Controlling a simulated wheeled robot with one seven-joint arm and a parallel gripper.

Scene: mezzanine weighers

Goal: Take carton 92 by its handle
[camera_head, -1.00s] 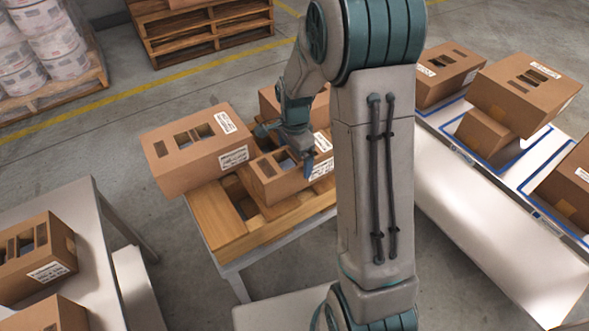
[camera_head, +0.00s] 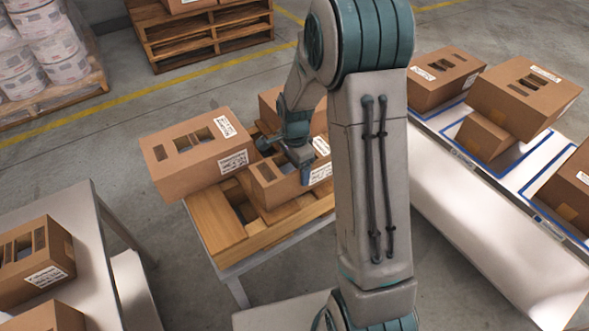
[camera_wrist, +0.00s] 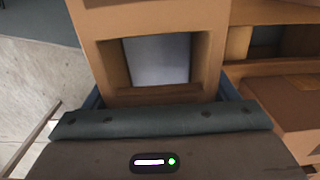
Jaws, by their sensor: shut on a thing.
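My gripper (camera_head: 287,163) is down at a brown cardboard carton (camera_head: 268,184) on a wooden pallet on the middle stand. In the wrist view, its blue fingers (camera_wrist: 160,95) are on either side of a cardboard strip of the carton (camera_wrist: 160,18), beside a square opening, and are shut on it. The carton has white labels, partly covered by my gripper. The number on them is too small to read, so I cannot confirm that it is 92. Whether the carton touches the pallet is hidden.
A larger carton (camera_head: 195,165) lies close on the left, and another carton (camera_head: 275,100) is behind. Several cartons stand on the right bench (camera_head: 450,195) with blue-marked squares. The left table (camera_head: 85,220) also holds cartons. Bare pallet slats (camera_head: 215,225) show in front.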

